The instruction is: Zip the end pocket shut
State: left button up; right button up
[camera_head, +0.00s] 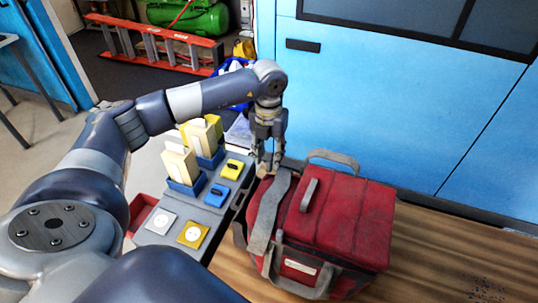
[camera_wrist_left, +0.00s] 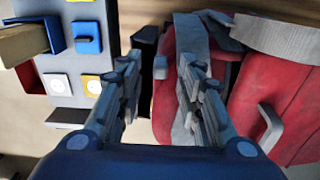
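In the left wrist view the fingers of my left gripper (camera_wrist_left: 160,68) are spread apart with nothing visibly held. The red end of the bag (camera_wrist_left: 165,95) shows between and beyond them. I cannot make out the end pocket's zip or its pull. Whether the fingertips touch the bag is unclear. My right gripper is not in view.
A grey panel (camera_head: 222,207) with blue and yellow holders stands close left of the bag; it also shows in the left wrist view (camera_wrist_left: 62,65). A blue cabinet (camera_head: 400,110) rises behind.

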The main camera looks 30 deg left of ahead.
pick_arm(q)
jog(key=shift+s+f, duration=0.1)
jog(key=shift+f, duration=0.65)
grip_shut()
